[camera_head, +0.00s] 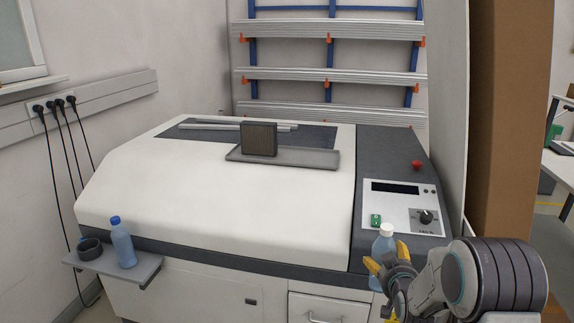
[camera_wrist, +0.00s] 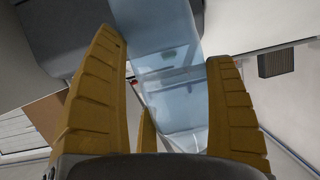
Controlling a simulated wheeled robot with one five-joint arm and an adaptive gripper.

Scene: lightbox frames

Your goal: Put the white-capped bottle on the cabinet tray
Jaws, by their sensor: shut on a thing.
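The white-capped bottle (camera_head: 384,243) is clear and bluish and stands about upright in front of the cabinet's right front corner. My gripper (camera_head: 383,265) has its yellow fingers shut around it. In the wrist view the bottle (camera_wrist: 168,70) shows as a translucent blue body between the fingers of my gripper (camera_wrist: 164,52). The cabinet tray (camera_head: 315,158) is a flat grey tray on top of the white cabinet (camera_head: 220,195), to the left of and beyond my gripper. A dark box (camera_head: 259,139) stands on its left part. The bottle's lower part is partly hidden by my gripper.
A blue-capped bottle (camera_head: 122,245) and a dark cup-like ring (camera_head: 90,249) stand on a small grey side shelf (camera_head: 140,268) at left. A control panel (camera_head: 403,207) and red button (camera_head: 416,165) lie beyond my gripper. The tray's right part is free.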

